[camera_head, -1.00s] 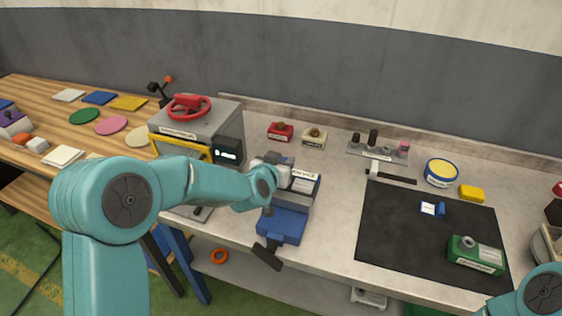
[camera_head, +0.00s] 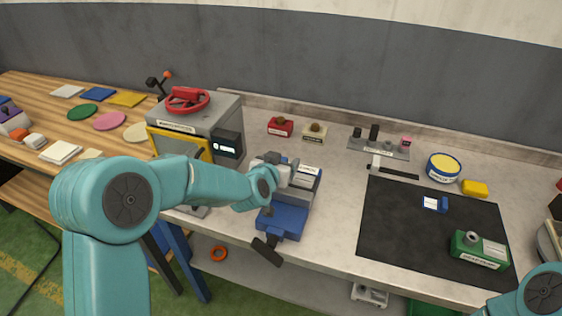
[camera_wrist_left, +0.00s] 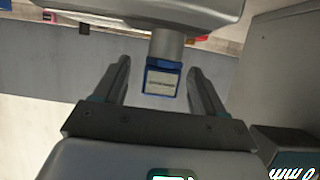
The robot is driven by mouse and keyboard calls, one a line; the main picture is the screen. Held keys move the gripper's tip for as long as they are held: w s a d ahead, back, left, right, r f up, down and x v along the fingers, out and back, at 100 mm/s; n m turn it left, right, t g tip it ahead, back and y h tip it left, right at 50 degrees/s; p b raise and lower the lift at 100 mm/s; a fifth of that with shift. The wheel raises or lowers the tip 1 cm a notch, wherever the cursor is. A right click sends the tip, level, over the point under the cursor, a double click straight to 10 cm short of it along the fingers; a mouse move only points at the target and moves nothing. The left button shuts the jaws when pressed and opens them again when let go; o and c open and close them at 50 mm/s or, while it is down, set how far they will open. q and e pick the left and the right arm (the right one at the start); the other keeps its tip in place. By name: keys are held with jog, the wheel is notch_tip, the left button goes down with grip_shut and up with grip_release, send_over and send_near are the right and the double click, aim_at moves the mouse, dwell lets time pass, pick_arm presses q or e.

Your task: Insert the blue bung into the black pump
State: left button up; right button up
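A small blue piece with a white label, which looks like the blue bung (camera_head: 435,204), lies on the black mat. I cannot make out the black pump for certain; a dark object (camera_head: 554,211) is cut off at the right edge. My left gripper (camera_head: 283,172) is at the grey and blue vise (camera_head: 283,222), partly hidden by my arm. In the left wrist view its fingers (camera_wrist_left: 160,88) are apart, with a blue labelled block (camera_wrist_left: 163,79) under a grey cylinder between them and gaps on both sides. My right gripper is out of view.
A grey machine with a red handwheel (camera_head: 187,100) stands left of the vise. A green labelled unit (camera_head: 478,251) sits on the mat (camera_head: 400,235). A peg rack (camera_head: 378,149) and a blue-yellow tin (camera_head: 444,167) stand behind. The mat's left part is bare.

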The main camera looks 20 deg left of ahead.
pick_arm(q)
jog(key=b+v, duration=0.1)
jog(key=v, duration=1.5)
jog(key=shift+r, duration=0.15)
jog(key=shift+s+a, duration=0.1)
jog(key=shift+s, duration=0.2)
